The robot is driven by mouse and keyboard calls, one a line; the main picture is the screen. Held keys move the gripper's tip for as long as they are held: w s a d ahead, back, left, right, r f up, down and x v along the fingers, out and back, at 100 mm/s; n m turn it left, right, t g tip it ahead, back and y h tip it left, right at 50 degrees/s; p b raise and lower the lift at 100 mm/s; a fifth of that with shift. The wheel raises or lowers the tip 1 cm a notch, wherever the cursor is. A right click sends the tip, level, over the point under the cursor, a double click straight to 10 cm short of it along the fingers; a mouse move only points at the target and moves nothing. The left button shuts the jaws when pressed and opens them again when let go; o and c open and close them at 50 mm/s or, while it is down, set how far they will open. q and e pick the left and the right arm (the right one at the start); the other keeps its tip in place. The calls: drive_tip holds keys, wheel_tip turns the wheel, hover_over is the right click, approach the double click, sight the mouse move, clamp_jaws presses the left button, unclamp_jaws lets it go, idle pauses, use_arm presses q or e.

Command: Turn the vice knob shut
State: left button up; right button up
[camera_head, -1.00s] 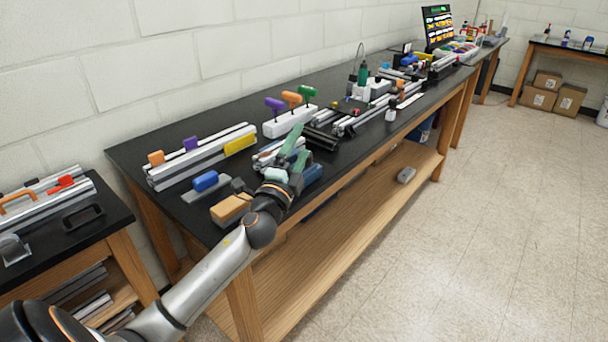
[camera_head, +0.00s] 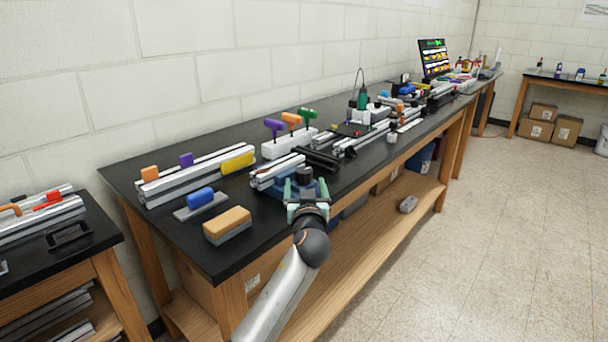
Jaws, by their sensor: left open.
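The blue vice (camera_head: 273,191) sits near the front edge of the black bench, partly hidden behind my left gripper. A black round knob (camera_head: 304,174) shows on its near side, just beyond the gripper's fingers. A silver extrusion (camera_head: 275,171) lies at the vice; I cannot tell how tightly its jaws hold it. My left gripper (camera_head: 306,189) is open, with its green fingers apart on either side of the knob as seen from here. I cannot tell whether they touch it. My right gripper is out of view.
A tan-topped block (camera_head: 228,224) and a blue-handled tool (camera_head: 200,199) lie left of the vice. Extrusions with a yellow block (camera_head: 237,162) lie behind them. A white holder (camera_head: 288,144) with purple, orange and green T-handles stands further back.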

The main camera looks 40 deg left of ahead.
sight(304, 178)
use_arm(q)
drive_tip(key=x, duration=0.6)
drive_tip(key=shift+w+a, duration=0.15)
